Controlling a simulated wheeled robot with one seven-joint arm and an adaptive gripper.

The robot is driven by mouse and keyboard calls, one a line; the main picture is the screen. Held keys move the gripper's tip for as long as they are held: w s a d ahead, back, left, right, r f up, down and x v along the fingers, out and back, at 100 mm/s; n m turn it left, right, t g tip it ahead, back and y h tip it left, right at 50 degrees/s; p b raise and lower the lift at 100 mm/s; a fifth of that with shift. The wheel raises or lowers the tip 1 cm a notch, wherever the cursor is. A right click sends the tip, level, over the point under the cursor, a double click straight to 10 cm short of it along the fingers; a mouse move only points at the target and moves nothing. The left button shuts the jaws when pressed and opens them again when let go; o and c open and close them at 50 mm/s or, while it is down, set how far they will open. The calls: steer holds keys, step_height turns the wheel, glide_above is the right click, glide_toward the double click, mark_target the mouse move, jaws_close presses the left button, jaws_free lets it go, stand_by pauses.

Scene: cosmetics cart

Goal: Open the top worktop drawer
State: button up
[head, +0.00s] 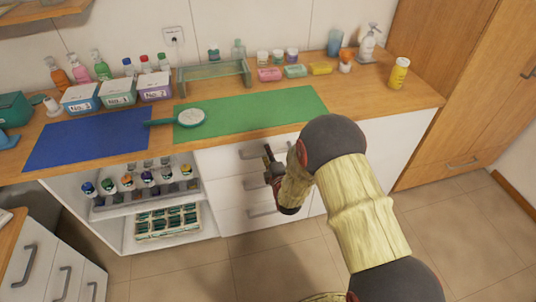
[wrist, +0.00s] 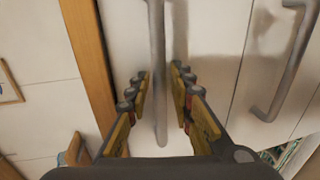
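The top worktop drawer (head: 222,157) is a white front just below the wooden worktop, in the middle of the head view, and looks closed. Its grey bar handle (wrist: 157,85) runs upright through the middle of the wrist view, between my fingers. My gripper (head: 271,163) is in front of the drawers in the head view. In the wrist view my gripper (wrist: 160,76) is open, one finger on each side of the handle, with a visible gap on both sides. The arm hides part of the drawer fronts in the head view.
Lower drawer handles show below, one at the right of the wrist view (wrist: 283,65). The worktop edge (wrist: 88,60) runs along the left there. An open shelf (head: 150,205) with small jars lies left of the drawers. The floor (head: 200,270) in front is clear.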

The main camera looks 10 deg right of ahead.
jaws_close()
stand_by(0.6)
